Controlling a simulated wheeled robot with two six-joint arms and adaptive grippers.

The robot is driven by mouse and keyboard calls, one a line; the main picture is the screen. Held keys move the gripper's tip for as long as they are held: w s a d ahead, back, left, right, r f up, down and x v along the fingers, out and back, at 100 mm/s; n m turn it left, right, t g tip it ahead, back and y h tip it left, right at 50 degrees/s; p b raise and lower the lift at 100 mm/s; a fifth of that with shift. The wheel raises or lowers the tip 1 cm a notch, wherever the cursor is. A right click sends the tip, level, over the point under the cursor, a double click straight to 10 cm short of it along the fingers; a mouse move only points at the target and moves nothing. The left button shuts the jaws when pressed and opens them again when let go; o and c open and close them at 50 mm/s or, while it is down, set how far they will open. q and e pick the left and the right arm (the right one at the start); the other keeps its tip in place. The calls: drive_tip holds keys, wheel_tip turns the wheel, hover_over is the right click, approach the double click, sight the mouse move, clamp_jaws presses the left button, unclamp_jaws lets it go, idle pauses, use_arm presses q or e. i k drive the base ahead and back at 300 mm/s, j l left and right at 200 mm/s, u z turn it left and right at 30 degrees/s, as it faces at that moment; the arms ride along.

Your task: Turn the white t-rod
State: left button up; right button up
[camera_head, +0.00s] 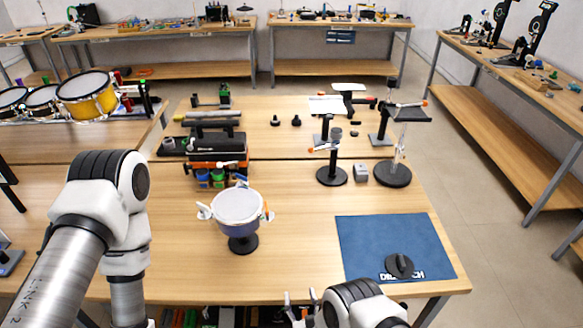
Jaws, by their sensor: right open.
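A small drum with a white mesh head (238,206) stands on a black round base near the middle of the table. A white t-rod (204,212) sticks out at the left side of its rim. An orange-and-white fitting (267,214) shows at the right side of the rim. My right gripper (301,306) is at the bottom edge, in front of the table and to the right of the drum. Its fingers are apart with nothing between them, well away from the t-rod. My left arm rises at the left; its gripper is out of view.
A blue mat (375,240) with a black round knob (399,265) lies at the front right. Black stands (331,176) and a small grey box (361,173) stand behind it. The table's front left is clear.

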sight(205, 209)
drive_tip(key=i+j, duration=0.3)
drive_tip(key=j, duration=0.15)
drive_tip(key=i+j, duration=0.3)
drive_tip(key=j, duration=0.2)
drive_tip(key=i, duration=0.3)
drive_tip(key=j+u, duration=0.05)
drive_tip(key=j, duration=0.05)
